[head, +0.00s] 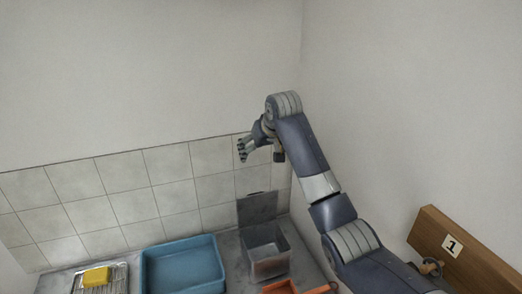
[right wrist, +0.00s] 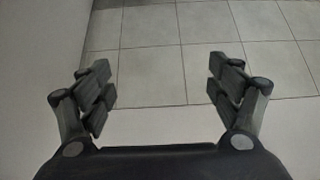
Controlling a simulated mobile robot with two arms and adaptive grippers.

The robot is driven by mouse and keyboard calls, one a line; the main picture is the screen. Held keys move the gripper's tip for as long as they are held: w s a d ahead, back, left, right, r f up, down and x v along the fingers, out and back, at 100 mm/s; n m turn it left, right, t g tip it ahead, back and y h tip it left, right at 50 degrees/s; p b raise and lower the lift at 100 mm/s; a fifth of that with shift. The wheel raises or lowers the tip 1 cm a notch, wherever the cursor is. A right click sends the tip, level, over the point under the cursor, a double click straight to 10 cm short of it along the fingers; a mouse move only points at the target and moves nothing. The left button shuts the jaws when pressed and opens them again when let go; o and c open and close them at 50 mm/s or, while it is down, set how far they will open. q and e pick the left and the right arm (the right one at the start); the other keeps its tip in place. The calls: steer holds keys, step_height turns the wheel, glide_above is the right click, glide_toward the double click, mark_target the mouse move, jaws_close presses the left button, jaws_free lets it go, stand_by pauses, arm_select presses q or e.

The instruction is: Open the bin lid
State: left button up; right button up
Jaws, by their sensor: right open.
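The bin (head: 266,262) is a grey metal box on the counter near the back right corner. Its lid (head: 257,209) stands upright at the back against the tiled wall, so the bin's mouth is open. My right gripper (head: 243,147) is raised above and a little left of the bin, in front of the wall. In the right wrist view the right gripper (right wrist: 160,85) has its fingers wide apart with nothing between them, facing the tiles. My left gripper does not show in either view.
A blue tub (head: 183,268) stands left of the bin. A yellow sponge (head: 96,277) lies on a wire rack (head: 120,277) at the far left. Orange objects (head: 280,287) sit in front of the bin. A wooden board (head: 466,252) marked 1 is at the right.

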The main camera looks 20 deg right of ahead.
mark_target(258, 196)
steer(key=shift+r, duration=0.1)
